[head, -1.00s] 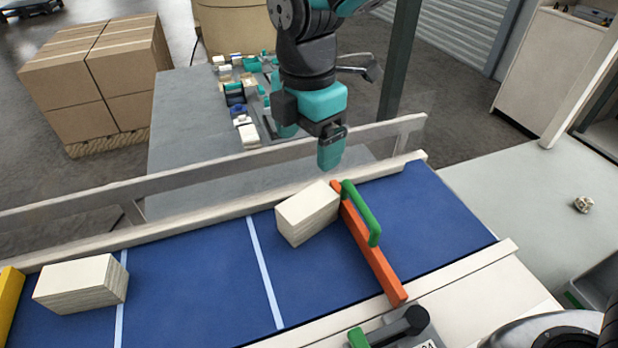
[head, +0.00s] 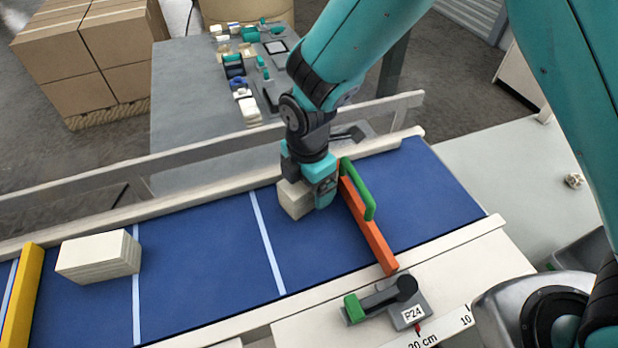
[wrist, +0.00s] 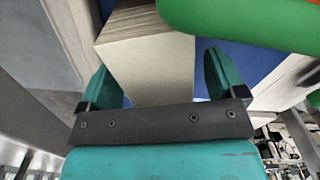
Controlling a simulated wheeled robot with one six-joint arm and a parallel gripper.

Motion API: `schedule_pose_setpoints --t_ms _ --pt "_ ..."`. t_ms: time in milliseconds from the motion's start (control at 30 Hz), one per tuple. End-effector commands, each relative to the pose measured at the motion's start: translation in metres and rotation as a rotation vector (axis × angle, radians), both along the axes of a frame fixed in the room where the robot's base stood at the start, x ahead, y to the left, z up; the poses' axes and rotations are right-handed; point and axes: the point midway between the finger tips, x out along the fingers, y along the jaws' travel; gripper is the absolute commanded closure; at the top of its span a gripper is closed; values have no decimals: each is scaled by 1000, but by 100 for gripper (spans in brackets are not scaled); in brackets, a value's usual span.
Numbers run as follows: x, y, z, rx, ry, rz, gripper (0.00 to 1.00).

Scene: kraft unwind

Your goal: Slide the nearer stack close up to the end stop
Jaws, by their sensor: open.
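One pale stack (head: 293,200) stands on the blue belt (head: 200,240) just left of an orange bar (head: 368,225) with a green handle (head: 358,188). My gripper (head: 318,190) is down over this stack and hides much of it. In the wrist view, the open fingers (wrist: 163,80) are on either side of the stack (wrist: 150,60), with a small gap at the right finger; contact at the left finger is unclear. A second pale stack (head: 98,257) lies farther left, across a light belt line, near a yellow bar (head: 24,298).
A raised rail (head: 180,208) runs along the belt's back side and a pale rail (head: 300,305) along its front. A green-handled clamp (head: 375,305) sits on the front. Behind stands a grey table (head: 190,100) with small items. The belt between the stacks is clear.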

Motion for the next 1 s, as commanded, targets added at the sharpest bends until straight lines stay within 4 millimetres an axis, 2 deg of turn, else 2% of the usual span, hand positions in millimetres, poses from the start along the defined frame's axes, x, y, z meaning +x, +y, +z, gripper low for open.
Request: schedule_pose_setpoints --t_ms 233,267,500,1000 --pt "0 0 -1 0 0 0 11" --pt "0 0 -1 0 0 0 13" --pt "0 0 -1 0 0 0 68" --pt "-8 -4 0 1 -1 11 67"
